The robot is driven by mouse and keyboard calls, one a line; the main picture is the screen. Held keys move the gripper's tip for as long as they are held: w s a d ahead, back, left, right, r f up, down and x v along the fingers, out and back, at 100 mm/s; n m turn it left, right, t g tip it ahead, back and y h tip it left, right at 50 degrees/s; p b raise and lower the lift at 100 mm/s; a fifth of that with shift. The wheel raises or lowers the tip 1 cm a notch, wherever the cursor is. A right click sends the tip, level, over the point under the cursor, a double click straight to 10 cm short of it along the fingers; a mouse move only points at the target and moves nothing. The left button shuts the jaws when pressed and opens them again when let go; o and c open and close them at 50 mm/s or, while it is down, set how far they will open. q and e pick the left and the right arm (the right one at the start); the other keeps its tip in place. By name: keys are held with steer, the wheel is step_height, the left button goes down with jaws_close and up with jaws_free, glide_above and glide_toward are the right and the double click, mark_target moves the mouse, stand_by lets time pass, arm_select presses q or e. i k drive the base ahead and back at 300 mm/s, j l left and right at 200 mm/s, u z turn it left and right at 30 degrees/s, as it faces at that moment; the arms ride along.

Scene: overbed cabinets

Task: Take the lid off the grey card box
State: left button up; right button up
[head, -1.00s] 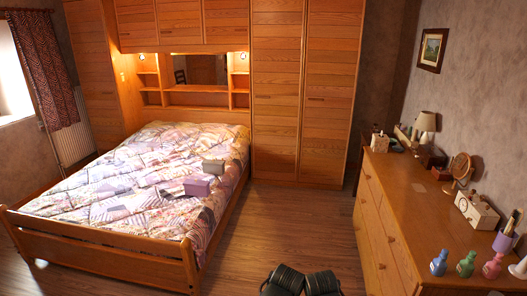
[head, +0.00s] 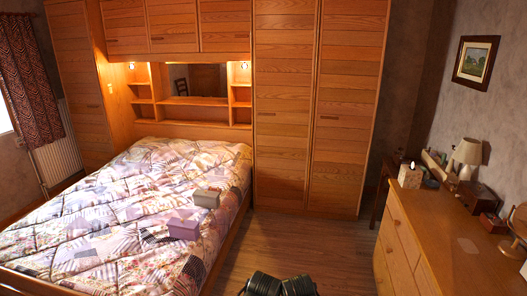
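A small grey box (head: 206,198) with its lid on sits on the patchwork quilt near the right side of the bed. A lilac box (head: 184,225) sits on the quilt just in front of it, toward the left. Two dark rounded parts of my own body show at the bottom edge of the head view. Neither gripper shows in this view, and nothing touches the boxes.
The bed (head: 110,205) fills the left, with wooden wardrobes (head: 320,110) behind. A dresser (head: 440,250) with a lamp (head: 466,154) and small items stands along the right wall. The wooden floor (head: 310,245) between bed and dresser is clear.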

mark_target(199, 193)
steer(key=i, duration=1.8)
steer(key=i+u, duration=0.2)
steer(key=i, duration=0.3)
steer(key=i+l+u, duration=0.25)
steer(key=i, duration=0.25)
steer(key=i+l+u, duration=0.2)
steer(key=i, duration=0.25)
steer(key=i+l+u, duration=1)
